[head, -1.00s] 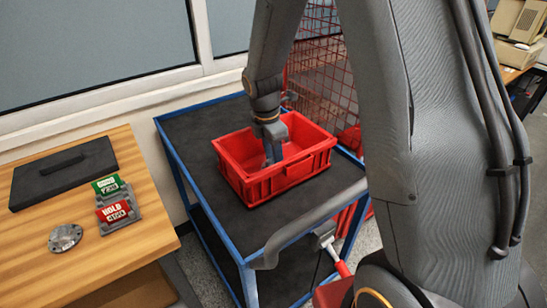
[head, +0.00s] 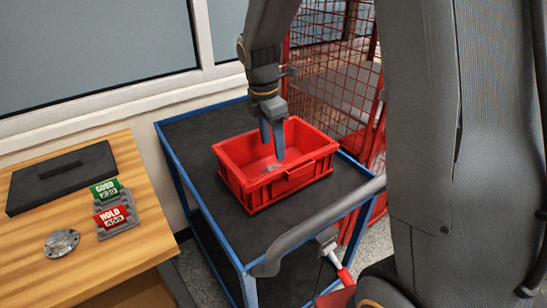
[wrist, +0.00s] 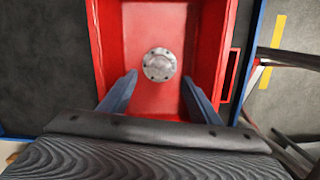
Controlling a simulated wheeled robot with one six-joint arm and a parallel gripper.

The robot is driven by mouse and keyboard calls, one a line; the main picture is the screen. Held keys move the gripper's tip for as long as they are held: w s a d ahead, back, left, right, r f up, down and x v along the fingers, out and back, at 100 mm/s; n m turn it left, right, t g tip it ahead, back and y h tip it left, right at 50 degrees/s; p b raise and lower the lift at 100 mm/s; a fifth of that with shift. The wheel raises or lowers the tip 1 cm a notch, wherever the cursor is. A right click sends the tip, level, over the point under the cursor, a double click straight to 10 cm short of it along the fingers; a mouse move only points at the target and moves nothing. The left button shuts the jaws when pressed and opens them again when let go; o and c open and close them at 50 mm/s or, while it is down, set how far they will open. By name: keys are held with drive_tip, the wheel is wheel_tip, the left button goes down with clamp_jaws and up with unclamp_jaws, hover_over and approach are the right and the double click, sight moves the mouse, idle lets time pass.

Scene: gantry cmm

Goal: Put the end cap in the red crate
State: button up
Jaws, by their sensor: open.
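A round silver end cap with small holes around its rim lies on the floor of the red crate (wrist: 205,30) in the wrist view (wrist: 162,65). In the head view the red crate (head: 292,186) stands on a cart, and the end cap (head: 270,169) shows partly inside it. My gripper (head: 272,150) is open and empty, pointing down over the crate. In the wrist view its two blue-grey fingers stand apart, left and right of the end cap, and do not touch it. A similar round metal part (head: 61,243) lies on the wooden table.
The cart (head: 200,185) has a dark top and blue frame, with free room around the crate. On the wooden table (head: 130,255) are a green and red sign stand (head: 114,211) and a dark block with a handle (head: 62,178). A red mesh fence (head: 325,80) stands behind the cart.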

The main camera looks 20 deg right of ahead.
drive_tip(key=shift+a+r, duration=0.15)
drive_tip(key=shift+r, duration=0.9)
drive_tip(key=shift+a+r, duration=0.1)
drive_tip(key=shift+r, duration=0.95)
